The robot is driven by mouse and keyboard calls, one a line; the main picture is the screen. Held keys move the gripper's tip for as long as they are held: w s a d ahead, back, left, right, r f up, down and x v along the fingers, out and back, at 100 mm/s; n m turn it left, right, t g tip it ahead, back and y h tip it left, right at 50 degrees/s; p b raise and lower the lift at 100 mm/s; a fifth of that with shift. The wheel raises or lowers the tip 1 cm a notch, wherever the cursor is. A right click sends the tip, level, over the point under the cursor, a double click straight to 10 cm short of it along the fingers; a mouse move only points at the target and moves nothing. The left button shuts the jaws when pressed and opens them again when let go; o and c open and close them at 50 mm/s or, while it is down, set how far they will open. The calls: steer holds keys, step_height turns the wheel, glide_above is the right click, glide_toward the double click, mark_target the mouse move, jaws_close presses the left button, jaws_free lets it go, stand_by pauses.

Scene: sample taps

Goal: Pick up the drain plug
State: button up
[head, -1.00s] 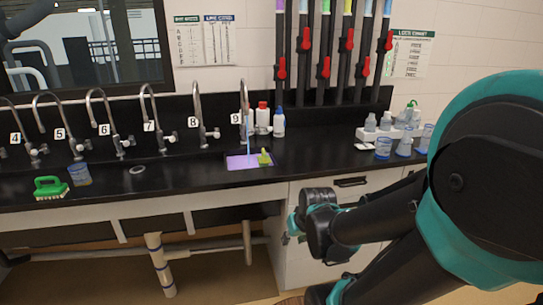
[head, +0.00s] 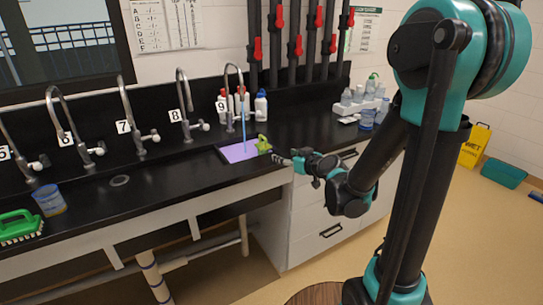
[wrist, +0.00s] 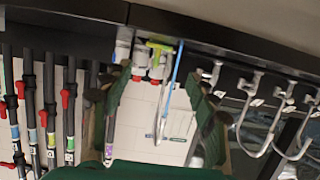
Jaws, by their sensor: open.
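A yellow-green upright piece, which looks like the drain plug (head: 264,144), stands at the right end of the purple-filled basin (head: 238,152) under tap 9. It also shows in the upside-down wrist view (wrist: 160,46), beyond and between the fingers. My gripper (head: 284,160) is in front and slightly right of it at the counter's front edge, apart from it. In the wrist view my gripper (wrist: 157,92) has its two fingers spread wide with nothing between them. The lower part of the plug is hard to make out.
Tap 9 (head: 228,90) runs a blue stream (head: 244,125) into the basin, left of the plug. White bottles (head: 260,105) stand behind. A bottle rack (head: 360,105) is to the right. A green brush (head: 16,228) and a cup (head: 49,200) are far left. The counter between is clear.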

mark_target(267, 148)
steer(key=x, duration=1.1)
steer(key=shift+w+a+f, duration=0.2)
steer(key=shift+w, duration=0.1)
steer(key=shift+x, duration=2.65)
steer(key=shift+r, duration=0.15)
steer(key=c, duration=1.2)
steer(key=shift+o, duration=0.2)
steer(key=shift+r, duration=0.15)
